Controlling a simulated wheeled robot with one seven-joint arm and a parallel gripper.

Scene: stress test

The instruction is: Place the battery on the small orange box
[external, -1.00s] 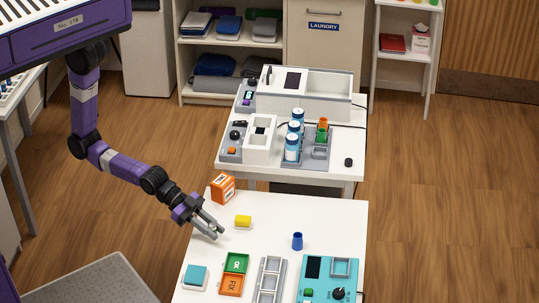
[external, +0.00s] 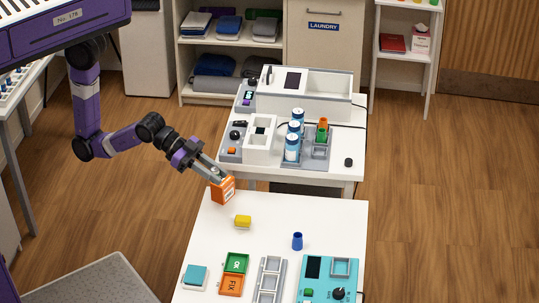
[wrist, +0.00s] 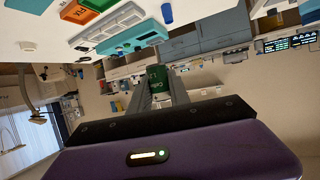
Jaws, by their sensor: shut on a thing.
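The small orange box (external: 223,191), with a white label, stands upright at the far left corner of the near white table. My gripper (external: 216,178) is right at the box's top in the external view and covers part of it. In the wrist view my gripper (wrist: 158,88) is shut on a green piece with pale lettering, which I take as the battery (wrist: 158,77). The battery is hidden or too small to make out in the external view. I cannot tell whether it touches the box. The box is not visible in the wrist view.
Green and orange trays (external: 234,273), a grey rack (external: 270,278) and a teal device (external: 328,279) lie nearer. A second table with cans (external: 292,148) is behind.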

